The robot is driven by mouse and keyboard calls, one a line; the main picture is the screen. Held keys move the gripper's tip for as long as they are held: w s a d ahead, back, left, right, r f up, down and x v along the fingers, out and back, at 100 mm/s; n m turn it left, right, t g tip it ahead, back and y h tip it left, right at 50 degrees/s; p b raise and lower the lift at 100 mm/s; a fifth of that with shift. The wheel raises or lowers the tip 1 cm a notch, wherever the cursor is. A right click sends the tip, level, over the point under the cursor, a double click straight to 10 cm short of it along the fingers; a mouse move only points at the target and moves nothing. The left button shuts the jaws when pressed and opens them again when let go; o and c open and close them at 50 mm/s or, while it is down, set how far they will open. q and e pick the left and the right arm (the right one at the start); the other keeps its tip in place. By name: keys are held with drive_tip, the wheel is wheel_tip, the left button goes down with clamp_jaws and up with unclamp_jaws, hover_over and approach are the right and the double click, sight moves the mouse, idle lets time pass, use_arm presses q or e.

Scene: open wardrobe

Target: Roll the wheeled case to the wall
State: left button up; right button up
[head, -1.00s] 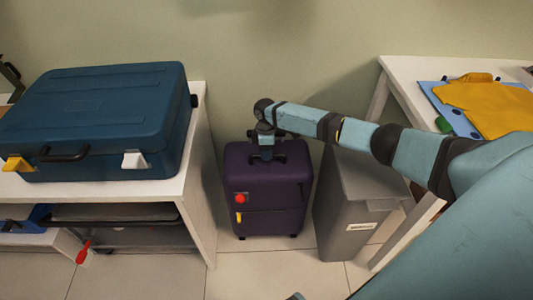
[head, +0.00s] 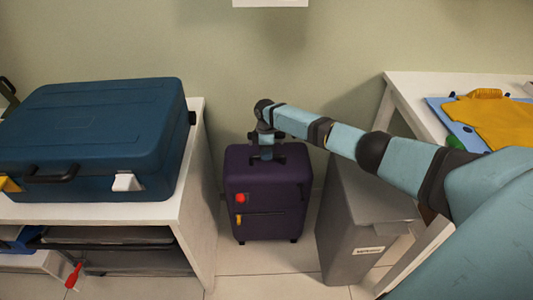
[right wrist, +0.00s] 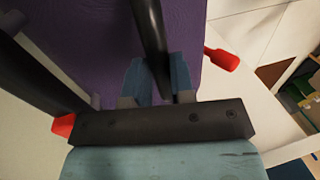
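The purple wheeled case (head: 265,190) stands upright on the floor between a white shelf unit and a grey bin, with the green wall (head: 330,85) behind it. A red tag and a yellow tag hang on its front. My right gripper (head: 266,153) is at the top of the case. In the right wrist view, the fingers of this gripper (right wrist: 158,82) sit on both sides of the dark handle bar (right wrist: 150,30), closed on it. The case's back edge is hidden, so I cannot tell whether it touches the wall. My left gripper is out of view.
The white shelf unit (head: 198,185) stands close on the left, with a blue hard case (head: 95,140) on top. The grey bin (head: 345,235) is close on the right, under my right arm. A white table (head: 410,90) holds yellow cloth (head: 490,115). Floor in front is clear.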

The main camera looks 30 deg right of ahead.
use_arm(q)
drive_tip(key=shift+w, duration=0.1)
use_arm(e)
drive_tip(key=o, duration=0.4)
drive_tip(key=shift+w+d, duration=0.1)
drive_tip(key=shift+w, duration=0.1)
drive_tip(key=shift+r, duration=0.15)
drive_tip(key=r, duration=0.1)
drive_tip(key=r+p, duration=0.1)
drive_tip(key=r, duration=0.2)
drive_tip(key=shift+w+d, duration=0.25)
drive_tip(key=shift+w, duration=0.1)
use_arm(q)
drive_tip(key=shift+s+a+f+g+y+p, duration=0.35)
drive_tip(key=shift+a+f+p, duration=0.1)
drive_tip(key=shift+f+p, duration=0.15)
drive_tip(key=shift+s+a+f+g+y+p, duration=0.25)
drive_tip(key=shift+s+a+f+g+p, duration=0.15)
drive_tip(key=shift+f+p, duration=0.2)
use_arm(e)
drive_tip(key=r, duration=0.3)
drive_tip(key=w+r, duration=0.1)
drive_tip(key=r, duration=0.2)
drive_tip(key=d+r, duration=0.1)
drive_tip(key=r, duration=0.2)
drive_tip(key=shift+w+r, duration=0.2)
drive_tip(key=shift+w, duration=0.1)
